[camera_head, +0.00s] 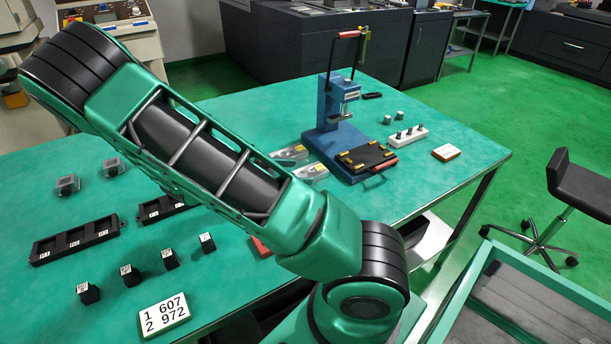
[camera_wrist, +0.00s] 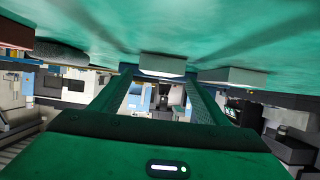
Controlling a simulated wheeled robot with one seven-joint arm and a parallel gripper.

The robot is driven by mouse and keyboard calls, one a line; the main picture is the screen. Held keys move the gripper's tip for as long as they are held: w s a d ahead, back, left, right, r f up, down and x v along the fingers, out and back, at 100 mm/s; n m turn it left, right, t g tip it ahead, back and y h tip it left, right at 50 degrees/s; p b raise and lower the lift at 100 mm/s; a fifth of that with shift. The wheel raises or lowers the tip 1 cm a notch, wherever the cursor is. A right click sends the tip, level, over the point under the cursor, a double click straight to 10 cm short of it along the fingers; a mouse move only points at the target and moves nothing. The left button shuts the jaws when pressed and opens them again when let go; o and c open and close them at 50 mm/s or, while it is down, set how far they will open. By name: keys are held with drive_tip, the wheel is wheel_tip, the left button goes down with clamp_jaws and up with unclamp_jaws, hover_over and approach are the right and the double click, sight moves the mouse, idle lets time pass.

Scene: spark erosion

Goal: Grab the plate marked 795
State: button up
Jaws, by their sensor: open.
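I cannot read the number 795 on anything in either view. In the head view a white card (camera_head: 164,314) at the table's front edge reads "1 607" and "2 972". A smaller pale plate (camera_head: 446,152) with a red-brown edge lies near the right end, its marking too small to read. My gripper (camera_wrist: 155,95) shows in the wrist view, open and empty, its fingers apart. In that view the green table surface is at the top, with two pale blocks (camera_wrist: 162,65) (camera_wrist: 232,77) beyond the fingers. In the head view my gripper is not visible.
On the green table (camera_head: 235,118) stand a blue press (camera_head: 336,105), a white block with pins (camera_head: 404,136), clear packets (camera_head: 290,154), black trays (camera_head: 75,240) and several labelled black cubes (camera_head: 169,258). A stool (camera_head: 584,184) stands right. My arm crosses the table's middle.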

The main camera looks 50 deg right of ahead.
sight(308, 171)
drive_tip(key=shift+x, duration=1.6)
drive_tip(key=shift+a, duration=0.1)
drive_tip(key=c, duration=1.5)
drive_tip(key=shift+o, duration=0.2)
